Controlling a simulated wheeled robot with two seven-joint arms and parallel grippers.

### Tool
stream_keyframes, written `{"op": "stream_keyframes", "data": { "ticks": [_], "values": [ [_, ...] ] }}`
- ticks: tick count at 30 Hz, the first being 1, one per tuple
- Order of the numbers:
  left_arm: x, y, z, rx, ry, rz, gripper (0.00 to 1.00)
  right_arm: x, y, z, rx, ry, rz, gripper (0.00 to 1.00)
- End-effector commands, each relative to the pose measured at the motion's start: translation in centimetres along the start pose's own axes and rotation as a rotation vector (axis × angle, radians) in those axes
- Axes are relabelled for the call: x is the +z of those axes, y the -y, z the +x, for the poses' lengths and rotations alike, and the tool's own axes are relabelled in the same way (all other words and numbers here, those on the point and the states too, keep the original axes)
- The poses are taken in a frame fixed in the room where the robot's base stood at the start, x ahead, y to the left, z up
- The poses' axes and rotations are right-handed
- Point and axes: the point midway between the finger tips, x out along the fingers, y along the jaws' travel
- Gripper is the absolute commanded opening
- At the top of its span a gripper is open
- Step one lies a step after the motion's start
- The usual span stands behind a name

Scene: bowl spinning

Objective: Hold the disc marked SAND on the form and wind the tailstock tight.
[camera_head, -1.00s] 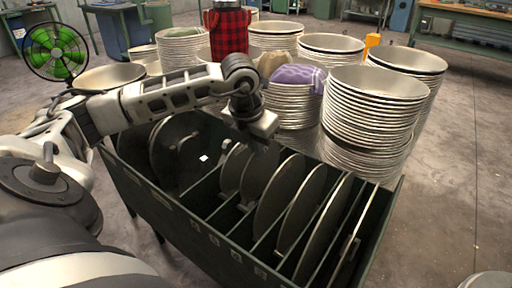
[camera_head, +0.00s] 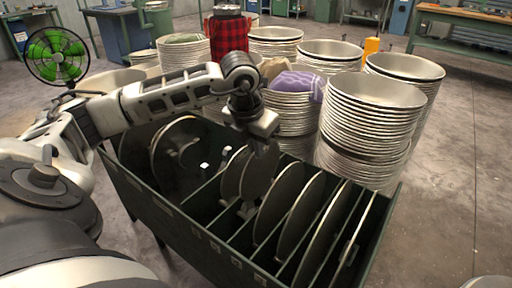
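Several grey metal discs stand on edge in the slots of a dark green rack (camera_head: 185,222). My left gripper (camera_head: 262,150) points down over the middle of the rack, right at the top edge of one disc (camera_head: 262,176). The fingers are small and dark against the discs, so I cannot tell whether they are closed on that disc. Another disc (camera_head: 300,218) stands to its right, and a large disc (camera_head: 172,150) leans at the rack's left end. No SAND marking can be read. The form and tailstock are not in view. My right gripper is not in view.
Tall stacks of metal bowls (camera_head: 372,115) stand close behind the rack. A purple cloth (camera_head: 296,82) lies on one stack, near my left forearm. A red plaid item (camera_head: 228,32) and a green fan (camera_head: 57,56) are farther back. The floor at right (camera_head: 465,170) is clear.

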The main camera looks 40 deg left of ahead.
Motion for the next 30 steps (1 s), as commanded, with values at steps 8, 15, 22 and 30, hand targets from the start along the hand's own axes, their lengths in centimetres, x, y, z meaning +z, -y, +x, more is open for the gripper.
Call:
{"op": "stream_keyframes", "data": {
  "ticks": [8, 15, 22, 30],
  "values": [
    [0.5, 0.0, -1.9, 0.0, 0.001, 0.001, 0.0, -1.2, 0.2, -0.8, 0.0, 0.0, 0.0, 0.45],
    [0.8, 0.0, -3.2, 0.0, 0.001, 0.001, 0.0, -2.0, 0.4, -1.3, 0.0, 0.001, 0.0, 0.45],
    [0.9, 0.0, -3.3, 0.0, 0.001, 0.001, 0.0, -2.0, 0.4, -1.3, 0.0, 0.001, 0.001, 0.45],
    [1.3, 0.0, -4.8, 0.0, 0.001, 0.0, 0.0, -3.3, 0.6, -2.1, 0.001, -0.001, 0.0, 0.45]
  ]
}}
